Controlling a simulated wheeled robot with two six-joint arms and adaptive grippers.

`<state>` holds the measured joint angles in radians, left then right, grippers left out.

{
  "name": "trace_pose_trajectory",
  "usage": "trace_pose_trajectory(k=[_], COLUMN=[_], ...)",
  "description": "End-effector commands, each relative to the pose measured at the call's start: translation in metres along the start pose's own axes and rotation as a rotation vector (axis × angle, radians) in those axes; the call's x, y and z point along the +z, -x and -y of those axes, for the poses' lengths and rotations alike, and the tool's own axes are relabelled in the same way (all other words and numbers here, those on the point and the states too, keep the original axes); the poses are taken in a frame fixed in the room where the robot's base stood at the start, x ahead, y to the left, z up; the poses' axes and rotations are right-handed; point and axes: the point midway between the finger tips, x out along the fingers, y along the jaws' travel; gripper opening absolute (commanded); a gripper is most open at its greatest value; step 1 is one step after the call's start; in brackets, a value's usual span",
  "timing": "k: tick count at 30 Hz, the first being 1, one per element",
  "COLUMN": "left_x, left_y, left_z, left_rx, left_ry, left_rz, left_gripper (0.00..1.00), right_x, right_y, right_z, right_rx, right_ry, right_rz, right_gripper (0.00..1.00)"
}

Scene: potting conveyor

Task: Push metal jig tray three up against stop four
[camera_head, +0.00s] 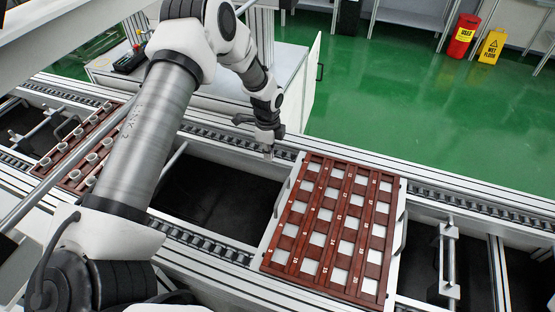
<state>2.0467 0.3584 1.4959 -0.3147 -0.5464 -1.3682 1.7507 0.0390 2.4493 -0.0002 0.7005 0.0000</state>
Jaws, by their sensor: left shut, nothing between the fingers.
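A metal jig tray (267,247) with a red-brown numbered grid insert lies across the conveyor rails right of centre, with a handle on each of its left and right sides. I cannot read a tray number on it. My left gripper (268,155) is shut and empty, pointing down just left of the tray's far left corner; whether it touches the tray is unclear. A metal stop bar with white end blocks (447,232) crosses the conveyor to the right of the tray, with a gap between them. I cannot read a stop number.
A second tray (75,150) with several white round pieces sits on the conveyor at the left, partly behind my left arm. Dark open conveyor space (215,195) lies between the trays. A white cabinet (290,80) stands behind the far rail.

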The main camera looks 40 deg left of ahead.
Motion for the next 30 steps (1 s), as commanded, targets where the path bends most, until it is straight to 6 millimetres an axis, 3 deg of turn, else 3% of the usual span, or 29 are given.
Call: trace_pose_trajectory(k=[15, 16, 21, 30], left_x=[0.0, -0.009, -0.034, -0.041], left_y=[-0.109, -0.1, -0.097, -0.097], left_z=[-0.001, 0.0, 0.0, 0.0], left_rx=[0.002, -0.001, 0.0, 0.0], left_ry=[0.0, -0.004, -0.001, 0.001], left_rz=[0.001, 0.001, 0.001, 0.0], left_gripper=[0.0, 0.0, 0.0, 0.0], right_x=[0.001, 0.001, 0.001, 0.001], right_y=[-0.079, -0.072, -0.073, -0.073], right_z=[-0.001, -0.001, -0.001, -0.001], right_rx=[0.0, 0.0, 0.0, 0.0], right_ry=[-0.001, -0.001, -0.001, -0.001], right_rz=[0.002, 0.003, 0.001, 0.002], right_gripper=[0.4, 0.4, 0.4, 0.4])
